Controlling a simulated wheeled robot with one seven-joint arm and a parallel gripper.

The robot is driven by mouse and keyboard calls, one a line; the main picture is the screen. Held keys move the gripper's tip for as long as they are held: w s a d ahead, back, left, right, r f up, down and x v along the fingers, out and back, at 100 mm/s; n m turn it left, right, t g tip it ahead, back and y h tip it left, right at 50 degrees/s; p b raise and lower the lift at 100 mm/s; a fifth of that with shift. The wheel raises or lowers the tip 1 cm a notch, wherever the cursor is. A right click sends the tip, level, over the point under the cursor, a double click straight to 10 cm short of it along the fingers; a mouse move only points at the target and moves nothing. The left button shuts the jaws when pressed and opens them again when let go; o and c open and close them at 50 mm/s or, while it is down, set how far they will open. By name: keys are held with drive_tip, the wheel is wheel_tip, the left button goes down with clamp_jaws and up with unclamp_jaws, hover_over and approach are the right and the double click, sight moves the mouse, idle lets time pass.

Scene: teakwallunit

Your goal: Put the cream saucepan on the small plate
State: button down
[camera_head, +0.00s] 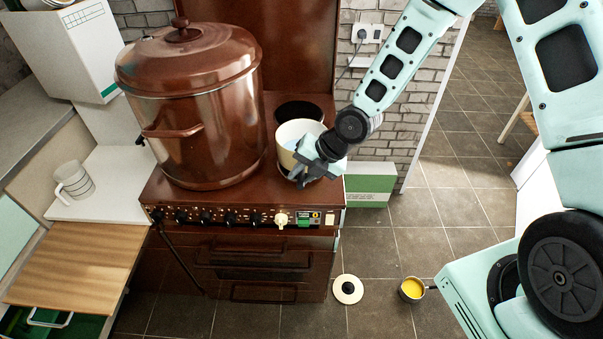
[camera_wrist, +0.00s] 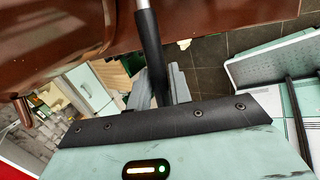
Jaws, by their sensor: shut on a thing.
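The cream saucepan (camera_head: 287,158) is upright over the front right of the brown stove top. My gripper (camera_head: 306,170) is at its front right side, shut on its handle. In the wrist view my gripper (camera_wrist: 160,84) is closed around the black handle (camera_wrist: 149,35); the pan's body is not clear there. A dark round hotplate (camera_head: 300,111) shows behind the saucepan. The surface right under the pan is hidden, so I cannot tell whether the pan touches it or which plate is the small one.
A big brown lidded pot (camera_head: 195,110) fills the stove's left side. A white mug (camera_head: 74,181) stands on the left counter. A cream disc with a black knob (camera_head: 347,289) and a small pan with yellow contents (camera_head: 411,289) are on the floor. A green-white box (camera_head: 370,184) stands right of the stove.

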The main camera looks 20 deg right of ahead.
drive_tip(key=shift+f+b, duration=0.6)
drive_tip(key=shift+f, duration=0.2)
idle(0.4)
drive_tip(key=c, duration=1.2)
unclamp_jaws()
drive_tip(key=shift+f, duration=0.1)
drive_tip(key=shift+s+d+r, duration=0.1)
drive_tip(key=shift+d+r, duration=0.15)
drive_tip(key=shift+r, duration=0.15)
drive_tip(key=p+v, duration=0.3)
drive_tip(key=v, duration=1.3)
drive_tip(key=shift+r+p, duration=0.3)
drive_tip(key=shift+p, duration=0.05)
